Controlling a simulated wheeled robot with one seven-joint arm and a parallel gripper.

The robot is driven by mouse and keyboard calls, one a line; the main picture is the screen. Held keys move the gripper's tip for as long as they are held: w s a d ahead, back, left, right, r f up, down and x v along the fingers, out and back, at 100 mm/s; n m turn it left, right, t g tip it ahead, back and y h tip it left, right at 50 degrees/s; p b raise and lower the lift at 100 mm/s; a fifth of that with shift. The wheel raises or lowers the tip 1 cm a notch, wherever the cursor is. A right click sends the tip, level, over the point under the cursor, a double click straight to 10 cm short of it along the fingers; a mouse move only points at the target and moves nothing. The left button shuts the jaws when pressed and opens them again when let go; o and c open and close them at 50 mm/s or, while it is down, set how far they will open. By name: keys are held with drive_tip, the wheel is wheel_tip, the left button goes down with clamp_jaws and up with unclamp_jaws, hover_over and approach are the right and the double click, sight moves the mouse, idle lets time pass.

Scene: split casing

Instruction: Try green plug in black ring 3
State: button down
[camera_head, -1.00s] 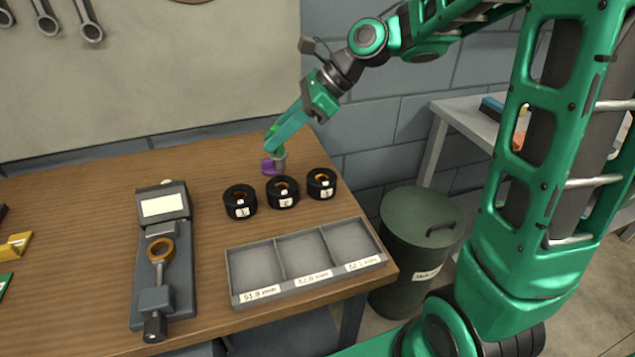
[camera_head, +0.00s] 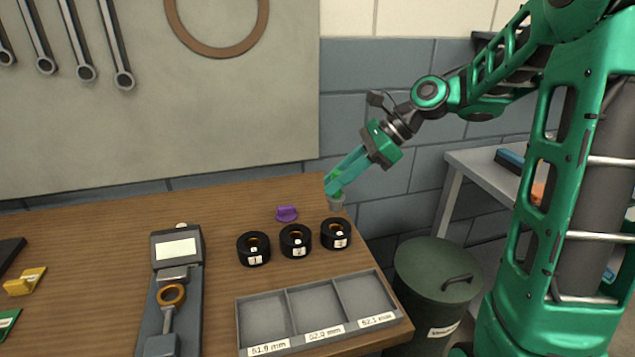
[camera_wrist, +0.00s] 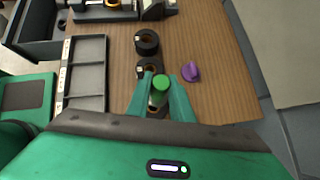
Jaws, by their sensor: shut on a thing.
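My gripper (camera_head: 335,190) is shut on the green plug, which has a green top (camera_wrist: 160,82) and a grey cylindrical lower end (camera_head: 337,203). The plug is held roughly upright in the air, above and slightly behind black ring 3 (camera_head: 335,234). A gap shows between the plug and the ring in the head view. In the wrist view the fingers and plug mostly hide ring 3. Black ring 2 (camera_head: 296,241) and black ring 1 (camera_head: 253,249) stand in a row to its left, also visible in the wrist view.
A purple plug (camera_head: 286,213) stands behind ring 2. A grey three-compartment tray (camera_head: 289,314) lies in front of the rings, its compartments empty. A measuring device with a copper-coloured ring (camera_head: 171,295) is at left. A green bin (camera_head: 436,275) stands beyond the table's right edge.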

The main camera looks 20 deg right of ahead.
sight(338, 197)
drive_tip(key=shift+d+f, duration=0.15)
drive_tip(key=shift+f, duration=2.2)
drive_tip(key=shift+s+f, duration=0.1)
drive_tip(key=shift+f, duration=0.5)
idle(0.5)
drive_tip(key=shift+r, duration=1.15)
drive_tip(key=shift+r, duration=2)
